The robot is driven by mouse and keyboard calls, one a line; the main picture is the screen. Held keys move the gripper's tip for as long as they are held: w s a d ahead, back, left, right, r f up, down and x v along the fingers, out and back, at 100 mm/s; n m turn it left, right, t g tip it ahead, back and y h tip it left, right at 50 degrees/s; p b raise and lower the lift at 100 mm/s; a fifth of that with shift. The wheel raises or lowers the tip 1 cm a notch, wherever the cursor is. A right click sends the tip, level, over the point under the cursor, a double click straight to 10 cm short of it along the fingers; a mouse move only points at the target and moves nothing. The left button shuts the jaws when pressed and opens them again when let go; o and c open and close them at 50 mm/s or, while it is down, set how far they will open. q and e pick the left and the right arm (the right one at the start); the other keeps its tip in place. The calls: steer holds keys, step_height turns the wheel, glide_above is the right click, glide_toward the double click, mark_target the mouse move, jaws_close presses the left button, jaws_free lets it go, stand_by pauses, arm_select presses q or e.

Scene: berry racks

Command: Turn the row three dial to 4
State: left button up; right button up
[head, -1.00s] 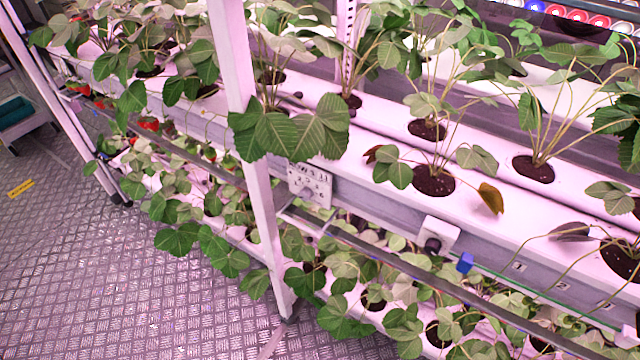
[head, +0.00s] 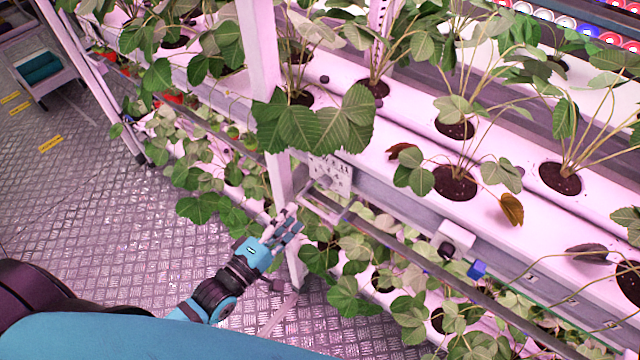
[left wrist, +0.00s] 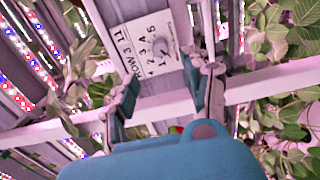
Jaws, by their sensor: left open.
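The row three dial plate (head: 338,174) is a white panel on the front of the upper trough, just right of the white post. In the left wrist view the plate (left wrist: 133,35) reads "ROW 3" with several numbers around a small grey knob (left wrist: 160,50). I cannot tell which number the knob points to. My left gripper (head: 291,216) is below and left of the plate, in front of the post. In the left wrist view its fingers (left wrist: 165,88) are spread, empty and apart from the knob, which appears between and beyond them. My right gripper is not in view.
A white post (head: 268,100) stands left of the plate. A grey rail (head: 420,262) runs along the rack front below it. A white box with a dark knob (head: 455,238) and a blue block (head: 477,269) sit further right. Strawberry leaves (head: 312,125) hang above the plate.

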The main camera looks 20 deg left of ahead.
mark_target(322, 185)
arm_select(q)
steer(key=p+x, duration=0.1)
steer(key=x, duration=0.9)
steer(key=shift+w+d+f, duration=0.1)
steer(key=shift+w+d, duration=0.05)
steer(key=shift+w, duration=0.25)
jaws_close()
